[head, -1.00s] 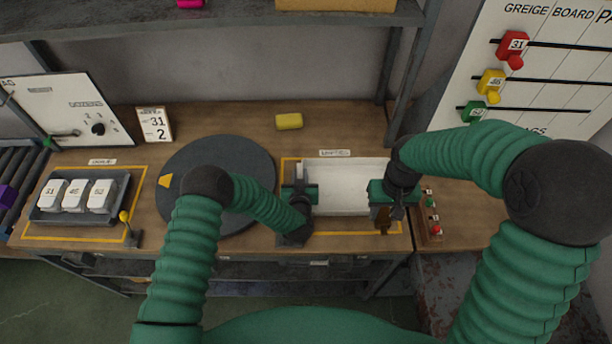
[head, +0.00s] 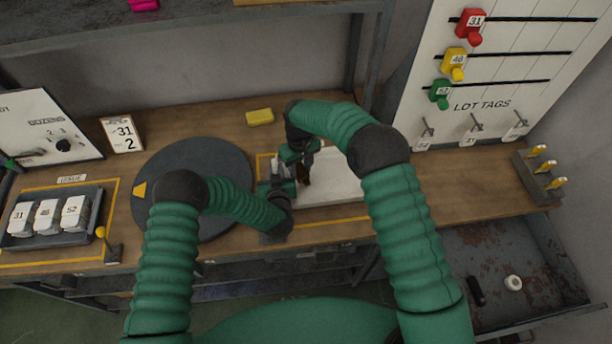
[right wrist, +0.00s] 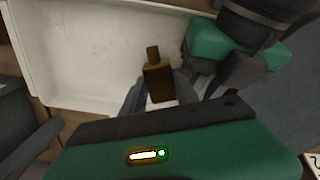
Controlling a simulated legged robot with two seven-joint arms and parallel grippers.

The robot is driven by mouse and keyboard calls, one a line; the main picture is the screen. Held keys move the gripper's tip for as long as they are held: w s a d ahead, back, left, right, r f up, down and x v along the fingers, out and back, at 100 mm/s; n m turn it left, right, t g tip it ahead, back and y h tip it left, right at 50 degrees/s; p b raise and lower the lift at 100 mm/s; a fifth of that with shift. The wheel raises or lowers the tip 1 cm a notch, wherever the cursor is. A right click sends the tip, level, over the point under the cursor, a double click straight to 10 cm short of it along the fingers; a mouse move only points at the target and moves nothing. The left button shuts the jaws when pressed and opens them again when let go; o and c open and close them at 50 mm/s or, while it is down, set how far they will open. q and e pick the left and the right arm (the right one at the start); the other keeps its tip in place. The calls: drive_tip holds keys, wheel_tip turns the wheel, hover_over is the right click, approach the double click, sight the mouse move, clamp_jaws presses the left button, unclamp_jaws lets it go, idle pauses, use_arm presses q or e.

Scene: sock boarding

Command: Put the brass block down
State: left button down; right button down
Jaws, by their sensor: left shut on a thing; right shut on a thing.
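The brass block (right wrist: 158,80) is a dark brown piece with a narrower stub on top. It stands up between the fingers of my right gripper (right wrist: 160,92), which is shut on it. In the head view it is a small brown shape (head: 304,176) under my right gripper (head: 301,160), near the left end of the white tray (head: 335,191). My left gripper (head: 283,187) is close beside it at that end of the tray. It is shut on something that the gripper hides. Whether the block touches any surface is unclear.
A round dark turntable (head: 213,165) lies left of the tray. A yellow block (head: 260,117) lies behind. A grey tray (head: 50,240) holds white numbered blocks at far left. An open drawer (head: 510,265) is at right. Bare bench lies right of the white tray.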

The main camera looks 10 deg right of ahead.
sight(301, 176)
wheel_tip(301, 176, down, 4)
drive_tip(key=shift+f, duration=0.1)
drive_tip(key=c, duration=1.2)
unclamp_jaws()
wheel_tip(301, 176, up, 12)
drive_tip(key=shift+r, duration=0.15)
drive_tip(key=s+d+r+m+t, duration=0.1)
drive_tip(key=s+d, duration=0.5)
drive_tip(key=s, duration=0.6)
drive_tip(key=s+d+r+m+t, duration=0.1)
drive_tip(key=s+d+r+m, duration=0.2)
drive_tip(key=s+d, duration=0.4)
drive_tip(key=s+r, duration=0.1)
drive_tip(key=s, duration=0.5)
drive_tip(key=shift+s+d+m+t, duration=0.2)
drive_tip(key=shift+d+m+t, duration=0.1)
